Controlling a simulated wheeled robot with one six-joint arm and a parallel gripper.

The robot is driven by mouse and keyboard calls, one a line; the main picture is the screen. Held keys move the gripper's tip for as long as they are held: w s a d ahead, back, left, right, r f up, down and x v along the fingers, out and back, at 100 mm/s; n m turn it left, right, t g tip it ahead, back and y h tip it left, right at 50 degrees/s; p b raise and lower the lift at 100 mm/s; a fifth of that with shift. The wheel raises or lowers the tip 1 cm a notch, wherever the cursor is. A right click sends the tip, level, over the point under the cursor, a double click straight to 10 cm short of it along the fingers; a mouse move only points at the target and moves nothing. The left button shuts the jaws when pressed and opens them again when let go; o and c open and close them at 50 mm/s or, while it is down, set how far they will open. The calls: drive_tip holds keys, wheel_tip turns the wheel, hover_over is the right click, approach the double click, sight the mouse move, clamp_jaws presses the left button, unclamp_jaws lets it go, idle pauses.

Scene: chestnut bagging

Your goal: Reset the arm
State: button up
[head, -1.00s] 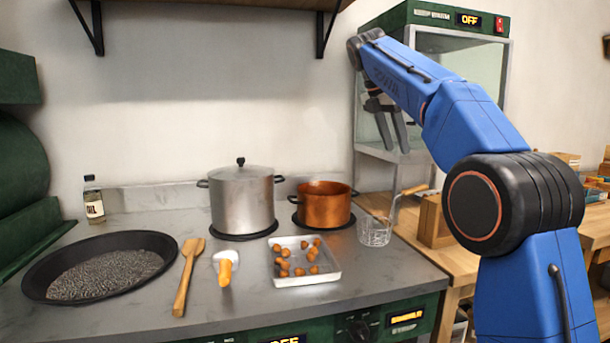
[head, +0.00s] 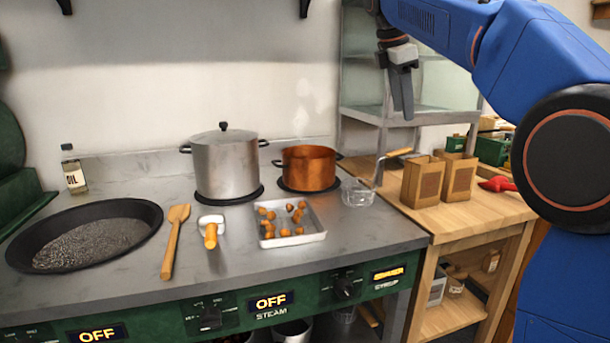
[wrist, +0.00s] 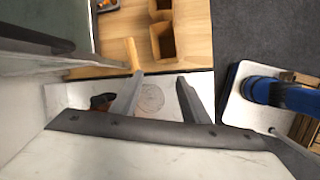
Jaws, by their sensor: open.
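My gripper (head: 403,92) hangs empty in the air in the head view, fingers pointing down, in front of the glass-sided cabinet and above the right end of the counter. In the wrist view my gripper (wrist: 160,95) shows its two fingers spread apart with nothing between them. The wire basket (wrist: 150,98) shows below, between the fingers. My blue arm reaches in from the right of the head view.
The steel counter (head: 350,245) holds a lidded pot (head: 226,165), a copper pot (head: 308,168), a tray (head: 312,234) of chestnuts, a black pan (head: 150,215) and a wire basket (head: 357,193). Paper bags (head: 422,182) stand on the wooden table (head: 490,215).

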drive_tip(key=s+d+f+m+t+y, duration=0.1)
drive_tip(key=s+f+m, duration=0.8)
drive_tip(key=s+f, duration=0.9)
drive_tip(key=s+d+f+m+t+y, duration=0.1)
drive_tip(key=s+d+f+m, duration=0.3)
drive_tip(key=s+f+m, duration=0.5)
drive_tip(key=s+f+y, duration=0.1)
drive_tip(key=s+f, duration=0.9)
drive_tip(key=f, duration=0.1)
drive_tip(key=shift+d+f, duration=0.15)
drive_tip(key=shift+f, duration=0.05)
drive_tip(key=shift+s+f+m, duration=0.2)
drive_tip(key=shift+f+m, duration=0.2)
drive_tip(key=shift+f, duration=0.05)
drive_tip(key=shift+c, duration=1.4)
drive_tip(key=shift+w, duration=0.15)
